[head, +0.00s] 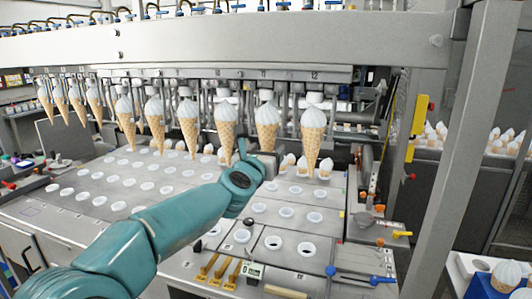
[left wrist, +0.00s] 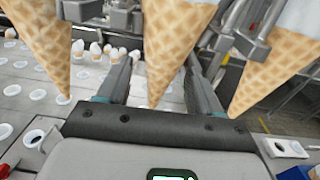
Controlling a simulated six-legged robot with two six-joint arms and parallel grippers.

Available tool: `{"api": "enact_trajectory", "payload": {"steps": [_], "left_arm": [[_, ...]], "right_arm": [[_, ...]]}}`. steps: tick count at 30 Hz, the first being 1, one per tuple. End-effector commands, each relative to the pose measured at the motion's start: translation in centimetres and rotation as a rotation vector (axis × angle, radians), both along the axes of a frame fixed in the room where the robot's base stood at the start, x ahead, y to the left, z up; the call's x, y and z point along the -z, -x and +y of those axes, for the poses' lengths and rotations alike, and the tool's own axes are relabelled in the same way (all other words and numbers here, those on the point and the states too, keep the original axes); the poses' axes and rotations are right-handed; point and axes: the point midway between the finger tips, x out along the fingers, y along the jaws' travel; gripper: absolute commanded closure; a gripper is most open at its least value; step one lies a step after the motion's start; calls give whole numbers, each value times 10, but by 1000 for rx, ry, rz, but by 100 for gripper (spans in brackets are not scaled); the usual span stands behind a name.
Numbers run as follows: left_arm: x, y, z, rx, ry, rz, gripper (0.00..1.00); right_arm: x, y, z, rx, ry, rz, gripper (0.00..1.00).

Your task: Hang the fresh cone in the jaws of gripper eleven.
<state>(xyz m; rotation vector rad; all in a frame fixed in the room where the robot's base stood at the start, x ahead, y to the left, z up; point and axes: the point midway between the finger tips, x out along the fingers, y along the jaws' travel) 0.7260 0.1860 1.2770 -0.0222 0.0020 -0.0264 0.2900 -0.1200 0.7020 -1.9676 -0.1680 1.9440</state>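A waffle cone with white ice cream (head: 267,136) hangs tip down below the number 11 on the machine. It appears to be the middle cone (left wrist: 172,45) in the left wrist view. The jaws of gripper eleven are largely hidden at its top. My left gripper (head: 247,154) is at this cone's lower part, with a finger on each side (left wrist: 162,82). A gap shows between the left finger and the cone; whether the right finger touches it, I cannot tell. Another cone (head: 510,275) is at the lower right corner. My right gripper is not in view.
Neighbouring cones hang close on both sides, one to the left (head: 226,127) and one under number 12 (head: 313,140). A white holder (head: 482,265) stands at the lower right. The metal deck (head: 110,180) below has rows of white-rimmed holes. A grey post (head: 468,150) rises at the right.

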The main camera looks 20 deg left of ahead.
Motion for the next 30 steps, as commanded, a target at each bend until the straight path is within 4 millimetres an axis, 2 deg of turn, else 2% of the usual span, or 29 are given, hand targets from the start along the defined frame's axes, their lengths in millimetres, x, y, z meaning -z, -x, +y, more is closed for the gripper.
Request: {"api": "enact_trajectory", "payload": {"steps": [2, 4, 5, 14, 30], "left_arm": [[0, 0, 0, 0, 0, 0, 35], [1, 0, 0, 0, 0, 1, 19], [1, 0, 0, 0, 0, 1, 18], [1, 2, 0, 0, 0, 1, 18], [1, 43, 1, 1, 0, -1, 18]], "right_arm": [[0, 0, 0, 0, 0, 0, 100], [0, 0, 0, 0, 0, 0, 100], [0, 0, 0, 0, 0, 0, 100], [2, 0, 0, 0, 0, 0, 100], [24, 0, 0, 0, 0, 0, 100]]}}
